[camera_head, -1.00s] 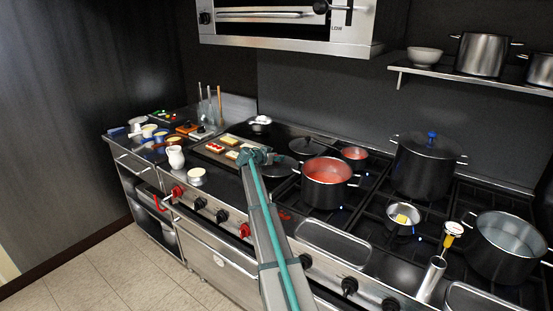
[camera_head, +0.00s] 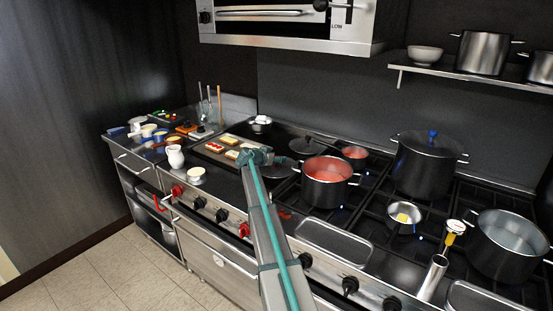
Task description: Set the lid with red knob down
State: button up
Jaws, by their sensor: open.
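My gripper (camera_head: 268,157) is over the cooktop, between the griddle and the pot of red sauce. It is open, but its fingers are small and partly hidden by the arm. A dark round lid (camera_head: 284,170) lies just right of my gripper, low on the cooktop, partly covered by the gripper. A second dark round lid (camera_head: 305,147) lies a little behind it. I cannot make out a red knob on either lid, so I cannot tell which is the task's lid. I cannot tell whether my fingers touch the nearer one.
The pot of red sauce (camera_head: 326,184) stands close on the right, with a small red-filled pan (camera_head: 355,155) behind it. A large pot (camera_head: 426,168) has a blue-knobbed lid. The griddle (camera_head: 213,153) with food pieces is on the left. A small white-topped pot (camera_head: 260,123) stands behind.

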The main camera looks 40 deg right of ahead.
jog(key=r+p, duration=0.1)
jog(key=p, duration=0.1)
jog(key=shift+r+p, duration=0.3)
jog(key=shift+r, duration=0.05)
jog(key=b+v, duration=0.3)
jog(key=v, duration=0.8)
jog(key=shift+a+b, duration=0.4)
jog(key=shift+a, duration=0.05)
jog(key=shift+s+a, duration=0.1)
jog(key=shift+s, duration=0.05)
